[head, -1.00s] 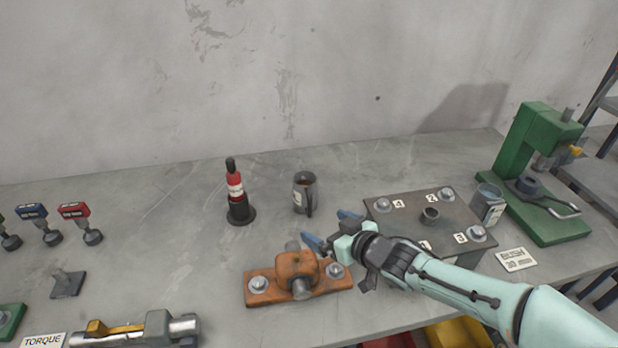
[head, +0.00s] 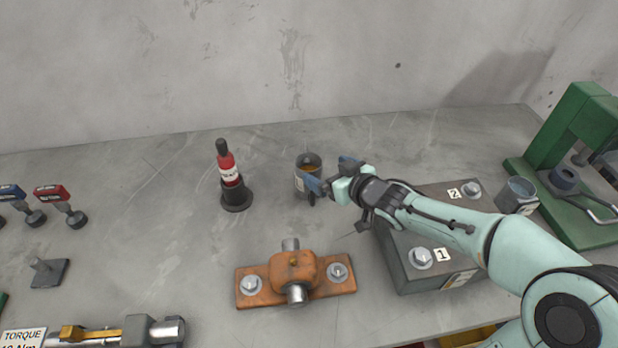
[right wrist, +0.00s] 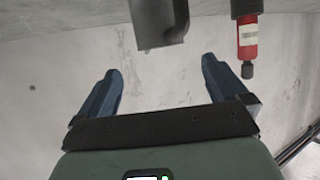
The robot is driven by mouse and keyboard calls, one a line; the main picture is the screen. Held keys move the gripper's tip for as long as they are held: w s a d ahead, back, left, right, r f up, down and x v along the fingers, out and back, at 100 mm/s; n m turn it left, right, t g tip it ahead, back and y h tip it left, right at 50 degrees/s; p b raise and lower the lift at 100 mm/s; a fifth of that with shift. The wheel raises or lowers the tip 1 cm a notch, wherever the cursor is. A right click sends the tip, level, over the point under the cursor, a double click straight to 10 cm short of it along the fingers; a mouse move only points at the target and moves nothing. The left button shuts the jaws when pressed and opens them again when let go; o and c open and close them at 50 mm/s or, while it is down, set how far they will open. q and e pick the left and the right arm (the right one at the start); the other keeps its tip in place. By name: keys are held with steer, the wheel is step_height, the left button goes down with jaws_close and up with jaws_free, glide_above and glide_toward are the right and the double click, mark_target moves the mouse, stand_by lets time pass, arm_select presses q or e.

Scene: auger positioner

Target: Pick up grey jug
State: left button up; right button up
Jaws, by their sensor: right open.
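The grey jug (head: 308,163) is a dark grey cylinder with a pale label. It stands upright on the bench, and my gripper partly covers its lower right side in the head view. My right gripper (head: 330,172) is open, its blue fingers spread just right of and in front of the jug. In the right wrist view the jug (right wrist: 160,20) shows at the top edge, cut off, beyond the open fingers (right wrist: 162,68). Nothing is between the fingers there. My left gripper is not in view.
A red and black bottle (head: 229,172) stands left of the jug. An orange bolted block (head: 292,272) sits in front. A dark numbered box (head: 425,265) lies under my right arm, with a labelled cup (head: 517,195) and green press (head: 575,140) further right. Bench behind the jug is clear.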

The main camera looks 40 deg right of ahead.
mark_target(308, 161)
steer(key=x, duration=0.4)
steer(key=shift+w+b, duration=0.1)
steer(key=shift+b, duration=0.2)
steer(key=x, duration=0.5)
steer(key=shift+a+f+b, duration=0.1)
steer(key=shift+f+b, duration=0.1)
steer(key=shift+b, duration=0.15)
steer(key=shift+c, duration=0.3)
steer(key=c, duration=1.7)
steer(key=shift+o, duration=0.2)
steer(key=shift+r, duration=0.1)
steer(key=shift+r, duration=0.1)
